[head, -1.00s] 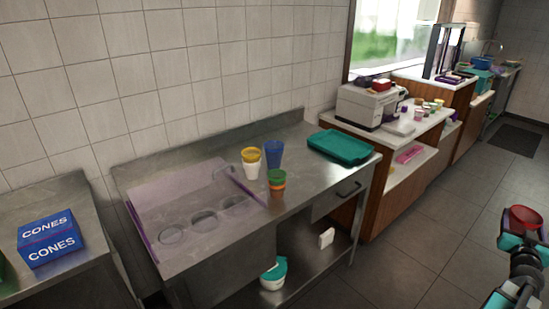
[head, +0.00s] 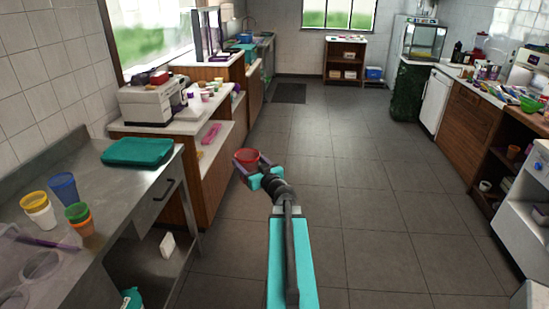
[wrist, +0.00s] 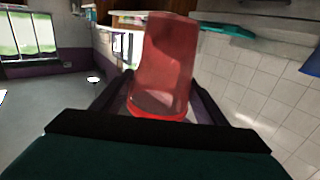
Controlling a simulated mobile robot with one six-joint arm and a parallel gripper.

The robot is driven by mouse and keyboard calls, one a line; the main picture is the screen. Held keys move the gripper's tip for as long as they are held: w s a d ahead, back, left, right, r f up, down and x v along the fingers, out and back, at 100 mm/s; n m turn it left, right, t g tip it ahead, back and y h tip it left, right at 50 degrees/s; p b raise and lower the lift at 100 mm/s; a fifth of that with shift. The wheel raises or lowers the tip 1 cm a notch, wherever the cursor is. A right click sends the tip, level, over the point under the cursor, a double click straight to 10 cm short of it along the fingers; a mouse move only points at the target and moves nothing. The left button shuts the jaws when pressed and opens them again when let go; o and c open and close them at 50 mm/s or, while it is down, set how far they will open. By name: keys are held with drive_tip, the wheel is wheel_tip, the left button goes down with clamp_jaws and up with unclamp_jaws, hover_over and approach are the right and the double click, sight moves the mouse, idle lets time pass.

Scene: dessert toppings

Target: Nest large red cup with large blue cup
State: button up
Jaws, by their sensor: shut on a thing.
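A red cup (head: 247,159) is held between the fingers of my gripper (head: 252,170), out over the floor to the right of the steel counter. In the wrist view the red cup (wrist: 164,65) fills the space between the two dark fingers of my gripper (wrist: 160,110). A blue cup (head: 63,186) stands on the steel counter (head: 110,205) at the left, apart from my gripper. A bit of blue also shows at the right edge of the wrist view, too cut off to name surely.
A yellow-and-white cup stack (head: 38,208) and a green-and-orange cup stack (head: 79,217) stand close to the blue cup. A teal tray (head: 138,151) lies at the counter's far end. The tiled floor (head: 360,200) is open.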

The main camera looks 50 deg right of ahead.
drive_tip(key=w+a+f+n+y, duration=0.1)
drive_tip(key=w+a+n+y, duration=0.3)
drive_tip(key=a, duration=0.8)
drive_tip(key=w+a+f+n+y, duration=0.1)
drive_tip(key=w+a+n+y, duration=0.35)
drive_tip(key=a, duration=0.85)
drive_tip(key=s+a+f+n+g+y, duration=0.1)
drive_tip(key=a+n+g+y, duration=0.2)
drive_tip(key=a, duration=1)
drive_tip(key=s+a+f+n+g+y, duration=0.1)
drive_tip(key=a+n+g+y, duration=0.2)
drive_tip(key=a+y, duration=0.6)
drive_tip(key=a, duration=0.4)
drive_tip(key=shift+s+a+f+g, duration=0.25)
drive_tip(key=shift+s+a+g, duration=0.05)
drive_tip(key=shift+a, duration=0.1)
drive_tip(key=shift+s, duration=0.1)
